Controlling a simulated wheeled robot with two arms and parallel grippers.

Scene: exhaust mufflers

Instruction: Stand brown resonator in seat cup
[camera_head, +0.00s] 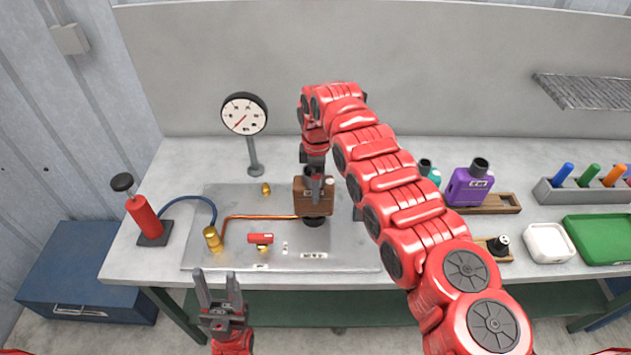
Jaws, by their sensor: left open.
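My left gripper (218,288) is open and empty, fingers up, in front of the table's front edge.
A gauge (244,114) on a post, a red hand pump (144,217), a brass fitting (213,240) and a small red valve (260,239) surround the plate. A copper pipe (262,217) runs to the cup. A purple muffler (468,187), white bin (549,243) and green tray (598,240) stand right.

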